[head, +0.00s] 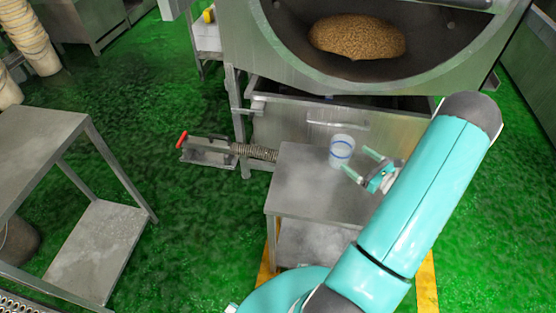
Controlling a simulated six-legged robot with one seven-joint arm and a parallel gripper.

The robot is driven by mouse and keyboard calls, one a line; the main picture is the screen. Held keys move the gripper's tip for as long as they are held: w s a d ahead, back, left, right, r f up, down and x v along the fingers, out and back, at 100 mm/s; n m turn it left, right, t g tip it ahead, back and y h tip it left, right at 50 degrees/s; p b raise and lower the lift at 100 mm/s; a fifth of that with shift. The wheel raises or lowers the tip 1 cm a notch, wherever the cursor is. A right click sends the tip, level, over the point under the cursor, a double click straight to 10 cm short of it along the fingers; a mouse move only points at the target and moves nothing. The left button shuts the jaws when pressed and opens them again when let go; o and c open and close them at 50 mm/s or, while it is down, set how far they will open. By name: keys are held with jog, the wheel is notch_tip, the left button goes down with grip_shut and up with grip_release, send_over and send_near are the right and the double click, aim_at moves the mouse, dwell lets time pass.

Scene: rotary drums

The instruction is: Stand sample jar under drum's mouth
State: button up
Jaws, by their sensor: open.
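The sample jar (341,151), pale and translucent with a blue band, stands upright on the small steel table (297,181) in front of the drum. The drum (280,62) is a large steel bowl with its wide mouth facing me; a heap of tan grain (357,36) lies inside. The jar is below the drum's lower rim in the picture; whether it is directly beneath the mouth I cannot tell. My gripper (358,164) is open just right of the jar, with its fingers pointing toward it. They appear apart from the jar, and nothing is between them.
A steel bin (290,125) sits beneath the drum, behind the small table. A red-handled spring mechanism (215,150) projects left of it. Another steel table (35,150) stands at left. Green floor (190,220) between the tables is clear. Stacked buckets (28,35) stand at upper left.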

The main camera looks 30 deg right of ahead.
jog(key=w+a+r+n+g+y, duration=0.25)
jog(key=a+r+n+g, duration=0.45)
jog(key=a, duration=0.6)
jog(key=w+a+r+n+g+y, duration=0.2)
jog(key=a+r+n+g+y, duration=0.25)
jog(key=a+r+n, duration=0.7)
jog(key=s+a+r+n+h, duration=1)
jog(key=s+a+r+n, duration=0.1)
jog(key=s+a+n, duration=0.1)
jog(key=a+n, duration=0.1)
jog(key=n, duration=0.1)
jog(key=shift+s+a+n, duration=0.15)
jog(key=shift+a+n, duration=0.15)
jog(key=shift+n, duration=0.05)
jog(key=shift+r, duration=0.1)
jog(key=c, duration=1.1)
jog(key=shift+d, duration=0.25)
jog(key=shift+c, duration=0.3)
